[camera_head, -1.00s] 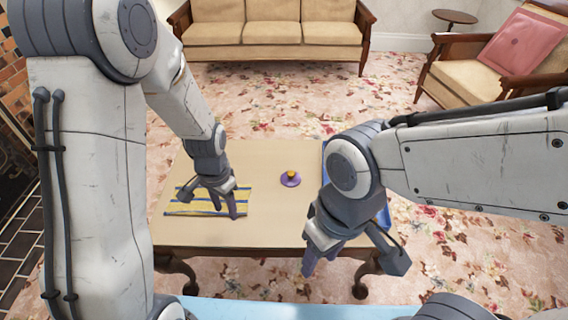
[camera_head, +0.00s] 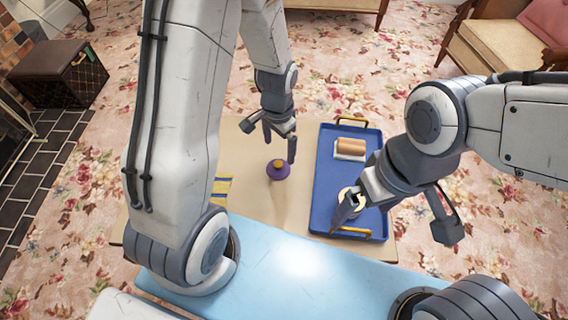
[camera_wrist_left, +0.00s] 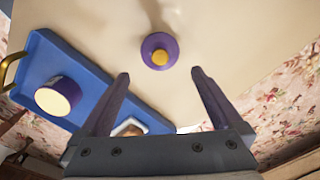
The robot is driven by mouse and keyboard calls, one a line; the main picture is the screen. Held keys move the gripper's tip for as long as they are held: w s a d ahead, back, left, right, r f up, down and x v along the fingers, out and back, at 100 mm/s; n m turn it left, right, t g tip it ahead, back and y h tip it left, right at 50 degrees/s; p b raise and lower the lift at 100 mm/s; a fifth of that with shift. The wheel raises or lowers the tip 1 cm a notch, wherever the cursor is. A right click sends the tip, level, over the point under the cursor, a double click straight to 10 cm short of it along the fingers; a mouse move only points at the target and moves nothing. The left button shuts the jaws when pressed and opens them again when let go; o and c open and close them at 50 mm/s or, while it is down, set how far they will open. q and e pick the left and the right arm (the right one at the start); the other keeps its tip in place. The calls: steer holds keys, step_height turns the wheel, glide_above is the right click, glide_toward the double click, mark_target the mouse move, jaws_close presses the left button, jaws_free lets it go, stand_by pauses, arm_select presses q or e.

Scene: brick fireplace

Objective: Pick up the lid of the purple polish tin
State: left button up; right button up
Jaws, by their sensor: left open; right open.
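The purple polish tin (camera_head: 277,172) stands on the beige table, with a small yellow knob (camera_head: 279,162) on top of its lid. In the left wrist view the purple tin (camera_wrist_left: 150,42) with its yellow knob (camera_wrist_left: 160,57) lies ahead of the fingertips, roughly centred between them. My left gripper (camera_head: 270,146) is open and empty above the table, just behind the tin in the head view; its fingers also show in the left wrist view (camera_wrist_left: 160,80). My right gripper (camera_head: 398,216) is open over the right part of the blue tray, with nothing seen between its fingers.
A blue tray (camera_head: 325,185) with yellow handles lies right of the tin. It holds a brown-and-white block-like item (camera_head: 350,149) and a round pale-topped item (camera_wrist_left: 58,95), partly covered by my right gripper in the head view. A yellow striped cloth (camera_head: 221,188) lies left, mostly hidden.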

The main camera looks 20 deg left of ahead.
mark_target(278, 163)
arm_select(q)
step_height(278, 163, down, 3)
steer(key=shift+d+f+b, duration=0.1)
steer(key=shift+d+b, duration=0.05)
steer(key=shift+b, duration=0.2)
steer(key=f, duration=0.1)
steer(key=f+b, duration=0.1)
steer(key=f, duration=0.1)
steer(key=f+b, duration=0.1)
steer(key=f, duration=0.1)
steer(key=shift+s+a, duration=0.2)
steer(key=shift+a, duration=0.05)
steer(key=c, duration=1)
steer(key=shift+r, duration=0.1)
steer(key=shift+c, duration=0.2)
